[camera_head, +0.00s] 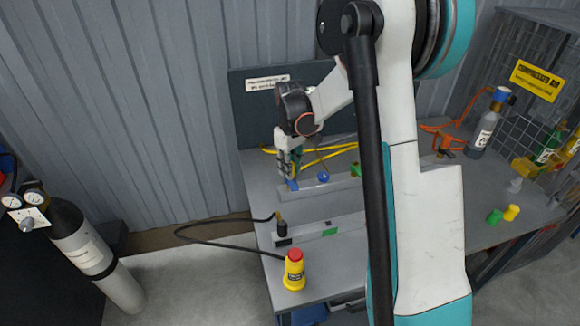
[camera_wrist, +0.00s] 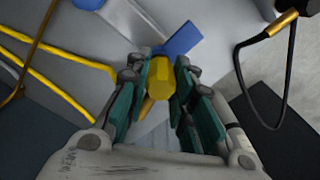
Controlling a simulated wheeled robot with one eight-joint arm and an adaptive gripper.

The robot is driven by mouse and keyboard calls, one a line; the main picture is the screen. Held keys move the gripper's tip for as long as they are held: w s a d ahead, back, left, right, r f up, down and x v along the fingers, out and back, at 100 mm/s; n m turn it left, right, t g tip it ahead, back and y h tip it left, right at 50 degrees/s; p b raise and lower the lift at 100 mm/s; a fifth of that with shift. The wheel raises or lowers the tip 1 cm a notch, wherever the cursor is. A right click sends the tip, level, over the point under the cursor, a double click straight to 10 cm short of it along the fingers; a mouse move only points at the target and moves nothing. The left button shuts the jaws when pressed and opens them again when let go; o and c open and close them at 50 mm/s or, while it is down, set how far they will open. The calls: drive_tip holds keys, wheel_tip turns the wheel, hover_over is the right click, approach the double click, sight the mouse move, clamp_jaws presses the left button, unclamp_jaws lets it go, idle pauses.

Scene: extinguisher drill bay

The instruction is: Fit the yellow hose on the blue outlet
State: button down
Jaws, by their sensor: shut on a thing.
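My gripper (camera_head: 289,172) is over the left end of the back rail on the bench. In the wrist view my gripper (camera_wrist: 158,88) is shut on the yellow end piece (camera_wrist: 159,76) of the yellow hose. The yellow hose (camera_head: 340,150) runs behind the gripper in the head view and shows at left in the wrist view (camera_wrist: 70,96). A blue piece (camera_wrist: 182,40), apparently at the blue outlet, lies just past the yellow end; it also shows below the fingertips (camera_head: 292,185). I cannot tell whether they touch. A round blue part (camera_head: 323,177) is to its right.
A black hose (camera_head: 225,243) with a brass end stands at the front rail (camera_head: 325,229). A yellow and red device (camera_head: 294,270) is at the bench's front edge. Green and yellow caps (camera_head: 511,212), an orange clamp stand and bottles are at right. A gas cylinder (camera_head: 95,260) stands left.

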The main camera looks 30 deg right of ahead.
drive_tip(key=c, duration=1.3)
unclamp_jaws()
wheel_tip(320, 180, up, 12)
drive_tip(key=s+a+r+t, duration=0.2)
drive_tip(key=s+a+r, duration=0.2)
drive_tip(key=s+r, duration=0.15)
drive_tip(key=s+a+m+t, duration=0.1)
drive_tip(key=s+a, duration=0.2)
drive_tip(key=s, duration=0.4)
drive_tip(key=s+a+m+t, duration=0.1)
drive_tip(key=s+a+t, duration=0.1)
drive_tip(key=s, duration=0.4)
drive_tip(key=s+a+f+m+t, duration=0.1)
drive_tip(key=s+a+t, duration=0.1)
drive_tip(key=s, duration=0.5)
drive_tip(key=shift+s+a+m, duration=0.3)
drive_tip(key=shift+a+m, duration=0.1)
drive_tip(key=shift+a, duration=0.45)
